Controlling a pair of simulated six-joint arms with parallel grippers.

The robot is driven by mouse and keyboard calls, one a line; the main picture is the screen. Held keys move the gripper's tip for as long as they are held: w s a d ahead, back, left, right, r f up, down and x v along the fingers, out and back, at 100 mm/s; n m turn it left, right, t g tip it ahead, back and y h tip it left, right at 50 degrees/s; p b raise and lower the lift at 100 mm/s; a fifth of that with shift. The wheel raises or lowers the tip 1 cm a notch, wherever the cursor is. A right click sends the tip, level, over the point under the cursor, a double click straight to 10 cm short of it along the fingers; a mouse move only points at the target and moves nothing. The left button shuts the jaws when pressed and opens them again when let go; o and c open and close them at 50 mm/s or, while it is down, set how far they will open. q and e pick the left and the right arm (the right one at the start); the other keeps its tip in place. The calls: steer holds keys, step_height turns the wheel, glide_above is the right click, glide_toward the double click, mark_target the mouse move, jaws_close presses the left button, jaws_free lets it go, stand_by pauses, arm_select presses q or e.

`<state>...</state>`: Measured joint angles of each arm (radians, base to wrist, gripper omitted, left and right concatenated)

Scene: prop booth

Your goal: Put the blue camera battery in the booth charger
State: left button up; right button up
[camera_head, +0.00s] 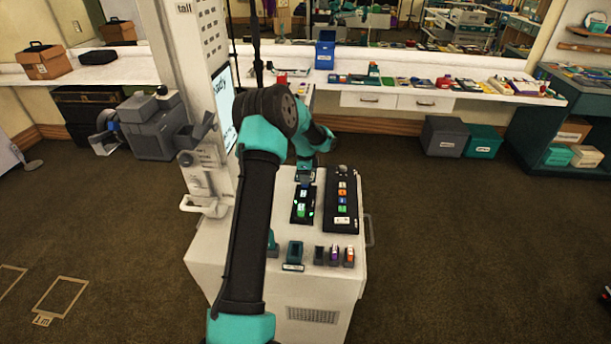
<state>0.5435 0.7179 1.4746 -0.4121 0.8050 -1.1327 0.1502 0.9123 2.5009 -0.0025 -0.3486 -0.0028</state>
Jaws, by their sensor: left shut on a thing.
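My left arm reaches over the white cabinet (230,262) from the bottom of the view. Its gripper (305,181) points down at the far end of a black charger (294,219) with green lit marks. The gripper is shut on a small dark blue piece, which looks like the blue camera battery (304,185). The fingers hide most of it, and I cannot tell whether it touches the charger or is above it. My right gripper is not in view.
Right of the charger is a black panel (343,221) with coloured buttons. In front stand a teal holder (294,254) and small dark, purple (334,254) and orange-topped (349,256) pieces. A white post with a screen (223,105) rises at left. A cluttered counter runs behind.

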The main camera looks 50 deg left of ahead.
arm_select(q)
steer(key=shift+f, duration=1.15)
stand_by(0.6)
steer(key=o, duration=1)
steer(key=shift+r, duration=0.1)
steer(key=shift+r, duration=3.4)
